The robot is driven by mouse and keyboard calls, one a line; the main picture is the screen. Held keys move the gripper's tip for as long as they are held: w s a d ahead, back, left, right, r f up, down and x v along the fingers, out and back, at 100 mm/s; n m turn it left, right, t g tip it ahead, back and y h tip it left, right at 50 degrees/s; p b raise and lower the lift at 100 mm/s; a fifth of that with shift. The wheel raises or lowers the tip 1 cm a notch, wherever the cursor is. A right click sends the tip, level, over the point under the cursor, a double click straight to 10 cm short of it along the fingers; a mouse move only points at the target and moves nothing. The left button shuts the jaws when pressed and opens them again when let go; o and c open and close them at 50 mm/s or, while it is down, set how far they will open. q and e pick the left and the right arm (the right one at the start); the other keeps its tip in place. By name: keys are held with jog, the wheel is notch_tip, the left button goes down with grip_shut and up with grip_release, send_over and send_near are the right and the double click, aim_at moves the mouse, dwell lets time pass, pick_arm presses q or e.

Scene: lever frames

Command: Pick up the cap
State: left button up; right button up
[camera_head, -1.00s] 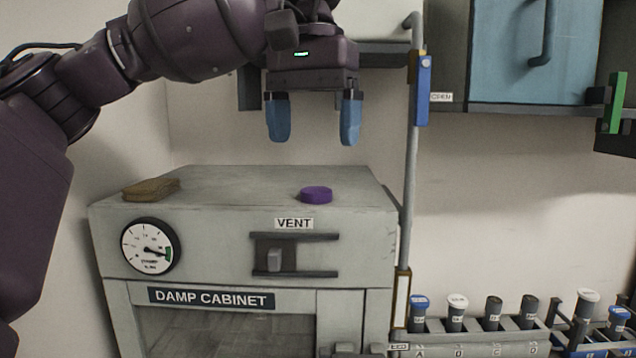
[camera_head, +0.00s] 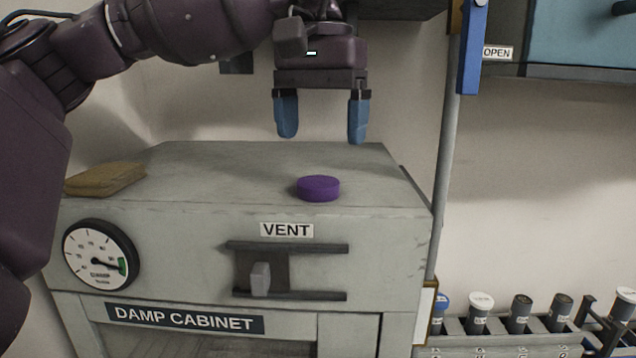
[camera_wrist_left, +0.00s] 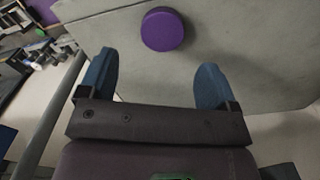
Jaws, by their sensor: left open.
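The purple round cap (camera_head: 318,188) lies flat on top of the grey damp cabinet (camera_head: 230,180), near its front edge. My left gripper (camera_head: 322,132) is open and empty, with blue fingers pointing down. It hangs above the cabinet top, above the cap in the picture, and does not touch it. In the left wrist view the cap (camera_wrist_left: 162,29) shows beyond the fingertips of the left gripper (camera_wrist_left: 155,75), between their lines. My right gripper is not in view.
A tan sponge-like block (camera_head: 105,179) lies on the cabinet top at left. A vertical pipe with a blue handle (camera_head: 473,50) stands at right. A rack of capped tubes (camera_head: 520,315) is at lower right. The cabinet top around the cap is clear.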

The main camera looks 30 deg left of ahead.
aim_at(319, 180)
pick_arm(q)
jog(key=shift+w+a+f+p, duration=0.1)
jog(key=shift+f+p, duration=0.1)
jog(key=shift+f, duration=1.45)
jog(key=shift+w+a+f+p, duration=0.1)
jog(key=shift+f+p, duration=0.05)
jog(key=shift+f, duration=1.5)
jog(key=shift+c, duration=0.2)
jog(key=c, duration=1)
